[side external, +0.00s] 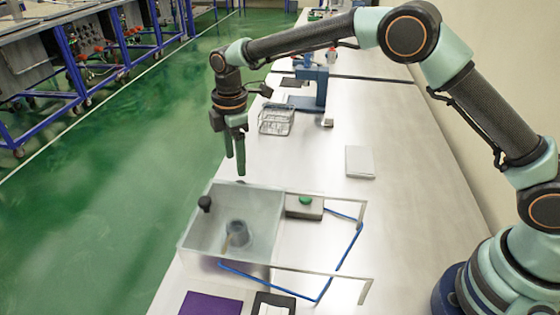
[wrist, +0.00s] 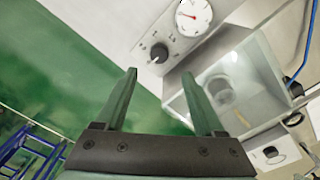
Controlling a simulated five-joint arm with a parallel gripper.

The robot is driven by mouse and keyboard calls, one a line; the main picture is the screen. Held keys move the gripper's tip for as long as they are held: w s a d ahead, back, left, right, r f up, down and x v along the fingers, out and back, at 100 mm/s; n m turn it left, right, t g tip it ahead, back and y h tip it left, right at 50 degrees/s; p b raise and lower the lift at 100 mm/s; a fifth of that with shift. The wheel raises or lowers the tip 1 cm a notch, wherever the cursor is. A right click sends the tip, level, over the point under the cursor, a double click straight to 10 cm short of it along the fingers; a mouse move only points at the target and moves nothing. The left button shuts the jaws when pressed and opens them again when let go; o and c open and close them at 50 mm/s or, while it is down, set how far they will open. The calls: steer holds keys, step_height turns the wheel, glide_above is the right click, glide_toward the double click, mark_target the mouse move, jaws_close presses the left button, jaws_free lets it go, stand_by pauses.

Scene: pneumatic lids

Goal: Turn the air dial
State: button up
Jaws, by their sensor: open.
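The air dial is a round black knob (wrist: 159,52) on a pale panel (wrist: 150,30), beside a white round gauge (wrist: 193,16) with a red needle. In the side view a black knob (side external: 205,203) shows at the left wall of a clear box (side external: 262,235); I take it as the same dial. My gripper (side external: 235,166) points down above the box's far side, clear of everything. In the wrist view my gripper (wrist: 159,72) is open and empty, with the knob beyond the gap between its fingertips. The knob's setting is too small to tell.
The clear box holds a grey cylinder (side external: 238,233). A grey block with a green button (side external: 305,200) and a blue tube (side external: 350,243) lie to its right. A wire basket (side external: 276,120) and blue stand (side external: 318,85) are farther back.

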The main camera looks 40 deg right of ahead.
step_height(320, 180, down, 8)
steer(key=shift+w, duration=0.15)
stand_by(0.3)
jaws_close()
